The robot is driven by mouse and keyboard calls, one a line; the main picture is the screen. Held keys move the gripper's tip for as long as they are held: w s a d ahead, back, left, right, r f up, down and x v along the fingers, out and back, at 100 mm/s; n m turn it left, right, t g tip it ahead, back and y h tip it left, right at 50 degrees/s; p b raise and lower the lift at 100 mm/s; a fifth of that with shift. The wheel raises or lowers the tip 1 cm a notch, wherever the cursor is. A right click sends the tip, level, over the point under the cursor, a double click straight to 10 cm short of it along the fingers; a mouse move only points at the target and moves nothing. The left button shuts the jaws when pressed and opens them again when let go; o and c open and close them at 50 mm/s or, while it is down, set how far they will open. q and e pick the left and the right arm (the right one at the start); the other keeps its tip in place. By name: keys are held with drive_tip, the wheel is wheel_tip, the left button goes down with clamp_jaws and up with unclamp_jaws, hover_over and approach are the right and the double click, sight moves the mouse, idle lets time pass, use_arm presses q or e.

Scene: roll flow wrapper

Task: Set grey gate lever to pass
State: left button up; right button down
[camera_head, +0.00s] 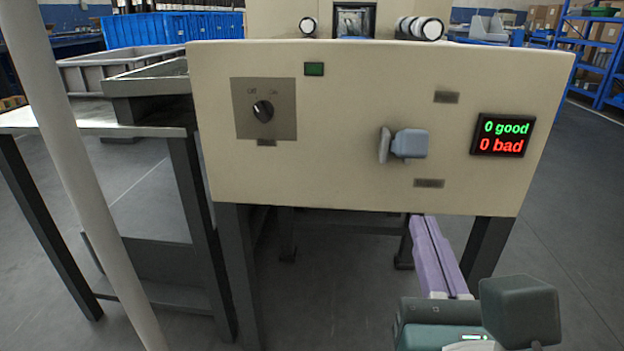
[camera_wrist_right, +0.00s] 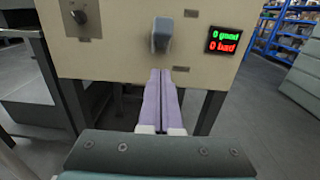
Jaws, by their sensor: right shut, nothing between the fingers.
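The grey gate lever (camera_head: 408,144) sticks out from the right half of the cream machine panel (camera_head: 340,100), between two small dark label plates. A flat light-grey piece shows at its left side. In the right wrist view the lever (camera_wrist_right: 161,36) is just above and beyond the fingertips. My right gripper (camera_head: 423,222) has long purple fingers, shut together with nothing between them. It points at the panel from below, and its tips appear below the lever, apart from it. The fingers also show in the right wrist view (camera_wrist_right: 161,74). My left gripper is not in view.
A dark rotary knob (camera_head: 263,111) sits on a plate at the panel's left, with a green button (camera_head: 314,69) above. A display (camera_head: 503,135) at the right reads 0 good, 0 bad. A metal table (camera_head: 100,118) stands at left. Floor under the panel is open between its legs.

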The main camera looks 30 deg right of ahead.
drive_tip(key=shift+r+v, duration=0.15)
drive_tip(key=shift+v, duration=0.65)
drive_tip(key=shift+r+v, duration=0.2)
drive_tip(key=shift+v, duration=0.6)
drive_tip(key=shift+s, duration=0.1)
